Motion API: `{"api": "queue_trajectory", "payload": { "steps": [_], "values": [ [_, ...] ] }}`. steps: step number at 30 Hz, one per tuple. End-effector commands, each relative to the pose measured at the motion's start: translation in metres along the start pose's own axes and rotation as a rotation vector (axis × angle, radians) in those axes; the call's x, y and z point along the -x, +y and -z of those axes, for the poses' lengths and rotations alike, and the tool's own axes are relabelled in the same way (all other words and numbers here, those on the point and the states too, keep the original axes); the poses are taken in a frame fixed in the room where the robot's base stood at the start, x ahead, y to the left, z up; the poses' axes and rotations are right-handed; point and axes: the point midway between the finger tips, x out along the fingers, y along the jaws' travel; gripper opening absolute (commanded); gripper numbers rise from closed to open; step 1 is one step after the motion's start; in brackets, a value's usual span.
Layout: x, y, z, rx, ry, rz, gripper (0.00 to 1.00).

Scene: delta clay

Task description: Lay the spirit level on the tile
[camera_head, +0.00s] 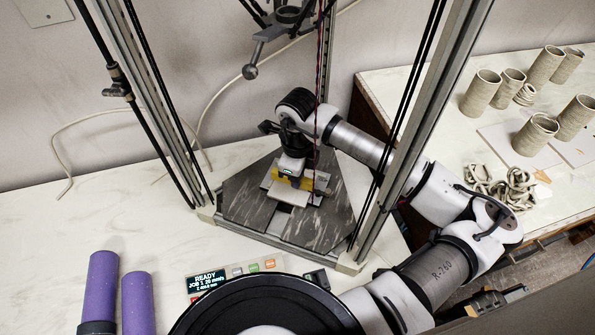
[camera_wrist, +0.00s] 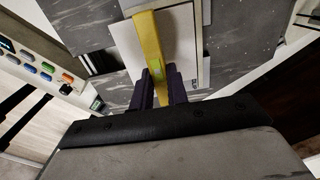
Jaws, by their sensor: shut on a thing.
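The yellow spirit level (camera_head: 306,183) is between the fingers of my gripper (camera_head: 291,177) in the head view. In the wrist view the level (camera_wrist: 150,42) runs lengthwise up the picture, and my dark fingers (camera_wrist: 161,88) are shut on its near part. The pale tile (camera_head: 283,194) lies below the level on the dark bed of the frame. The tile (camera_wrist: 127,48) also shows beside the level in the wrist view. The level is over the tile, but I cannot tell whether they touch. My gripper hides part of the level.
The dark bed (camera_head: 248,205) is enclosed by upright metal posts, with a hanging effector (camera_head: 287,15) above. A control panel (camera_head: 235,278) stands in front. Purple cylinders (camera_head: 102,285) stand at left. Clay cylinders and coils occupy the right table (camera_head: 440,80).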

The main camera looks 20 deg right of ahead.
Motion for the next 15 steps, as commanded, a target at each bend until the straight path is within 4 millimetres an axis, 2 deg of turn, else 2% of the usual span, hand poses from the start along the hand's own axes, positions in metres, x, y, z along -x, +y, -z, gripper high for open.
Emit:
{"api": "queue_trajectory", "payload": {
  "steps": [15],
  "values": [
    [-0.0069,-0.0006,0.0004,-0.001,0.001,0.002,0.0]
  ]
}}
